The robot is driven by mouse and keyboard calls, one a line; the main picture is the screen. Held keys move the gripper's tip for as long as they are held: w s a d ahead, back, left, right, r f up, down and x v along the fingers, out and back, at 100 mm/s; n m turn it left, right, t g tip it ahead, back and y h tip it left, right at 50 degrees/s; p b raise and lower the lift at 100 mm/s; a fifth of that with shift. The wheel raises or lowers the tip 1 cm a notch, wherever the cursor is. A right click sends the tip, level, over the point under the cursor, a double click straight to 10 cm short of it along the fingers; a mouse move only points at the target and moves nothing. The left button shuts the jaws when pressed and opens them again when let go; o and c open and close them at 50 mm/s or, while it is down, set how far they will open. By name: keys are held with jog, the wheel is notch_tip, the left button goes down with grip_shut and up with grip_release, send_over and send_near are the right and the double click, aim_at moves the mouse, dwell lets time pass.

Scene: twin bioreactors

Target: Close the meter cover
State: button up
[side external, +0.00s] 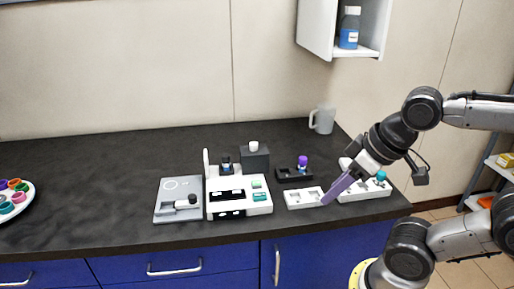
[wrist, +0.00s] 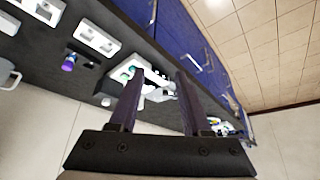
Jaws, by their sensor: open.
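A white meter (side external: 255,206) with black slots and green patches stands near the counter's front edge in the side view. A thin white cover (side external: 206,163) stands upright at its back left. In the wrist view a white device with a green patch, probably the meter (wrist: 118,72), shows beyond and between my fingers, partly hidden by them. My gripper (side external: 338,188) has purple fingers and hangs over the white blocks to the right of the meter, apart from the cover. In the wrist view my gripper (wrist: 158,80) is open, with nothing between the fingers.
A grey plate device (side external: 166,208) stands left of the meter. A dark box (side external: 254,160) is behind it. A black holder with a purple-capped vial (side external: 302,161) and white blocks (side external: 304,199) are to its right. A mug (side external: 322,121) stands farther back. The counter's left middle is clear.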

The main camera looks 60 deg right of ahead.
jog(key=shift+m, duration=0.4)
jog(key=shift+c, duration=1.2)
jog(key=a+r+m, duration=0.1)
jog(key=w+a+r+m+y, duration=0.1)
jog(key=m, duration=0.2)
jog(key=shift+w+a+r+m+y, duration=0.3)
jog(key=shift+w+a+r, duration=0.1)
grip_shut()
jog(key=w+d+r+m+y, duration=0.2)
jog(key=w+d+m, duration=0.1)
jog(key=w+m, duration=0.45)
jog(key=w+d+r+m+y, duration=0.1)
jog(key=w+d+r+m, duration=0.15)
jog(key=w+m, duration=0.5)
jog(key=w+d+f+m+t, duration=0.15)
jog(key=d+f+m, duration=0.35)
jog(key=d, duration=0.7)
jog(key=w+d+f+m+t, duration=0.1)
jog(key=w+d+f+m, duration=0.3)
jog(key=d, duration=0.8)
send_near(258, 149)
jog(key=x, duration=0.4)
jog(key=shift+s+a+f, duration=0.1)
jog(key=shift+a+f, duration=0.2)
jog(key=shift+f, duration=0.15)
jog(key=shift+w+a, duration=0.35)
jog(key=shift+w, duration=0.25)
